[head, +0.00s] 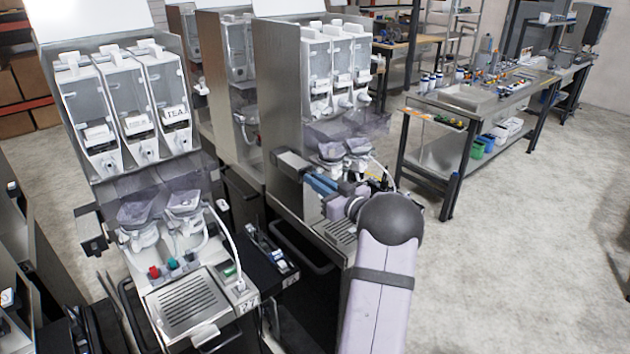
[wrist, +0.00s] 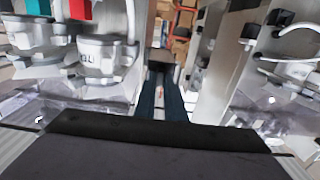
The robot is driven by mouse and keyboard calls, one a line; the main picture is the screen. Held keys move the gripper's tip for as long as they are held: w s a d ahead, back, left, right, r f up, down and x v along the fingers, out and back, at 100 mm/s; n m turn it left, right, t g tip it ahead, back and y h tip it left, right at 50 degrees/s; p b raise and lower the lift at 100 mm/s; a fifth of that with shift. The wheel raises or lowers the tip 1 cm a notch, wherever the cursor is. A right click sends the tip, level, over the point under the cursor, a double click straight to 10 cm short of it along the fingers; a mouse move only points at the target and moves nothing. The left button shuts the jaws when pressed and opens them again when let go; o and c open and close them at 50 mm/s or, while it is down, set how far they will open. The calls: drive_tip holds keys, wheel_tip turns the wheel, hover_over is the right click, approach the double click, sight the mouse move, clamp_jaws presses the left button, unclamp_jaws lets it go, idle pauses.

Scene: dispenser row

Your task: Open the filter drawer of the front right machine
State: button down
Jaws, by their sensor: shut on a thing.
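The front right machine (head: 335,110) has white canisters on top and a drip tray below. A dark box-shaped part (head: 291,162), which looks like its filter drawer, sticks out at its left side. My gripper (head: 312,180) reaches across the machine's front, with blue fingers at that part. In the wrist view, the fingers (wrist: 165,98) point away from the camera and are shut on a black piece (wrist: 166,60) at their tips, seemingly the drawer's grip. The exact contact is too small to make out, and how far the drawer stands out is unclear.
The front left machine (head: 125,115), labelled TEA, stands close on the left with a similar side box (head: 92,232). White nozzle housings (wrist: 105,58) are near my gripper in the wrist view. A workbench (head: 480,110) stands behind right; the floor at right is clear.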

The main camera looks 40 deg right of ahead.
drive_tip(key=s, duration=0.8)
drive_tip(key=c, duration=1.8)
unclamp_jaws()
drive_tip(key=shift+b, duration=0.3)
drive_tip(key=shift+s+b, duration=1.55)
drive_tip(key=shift+s, duration=2.1)
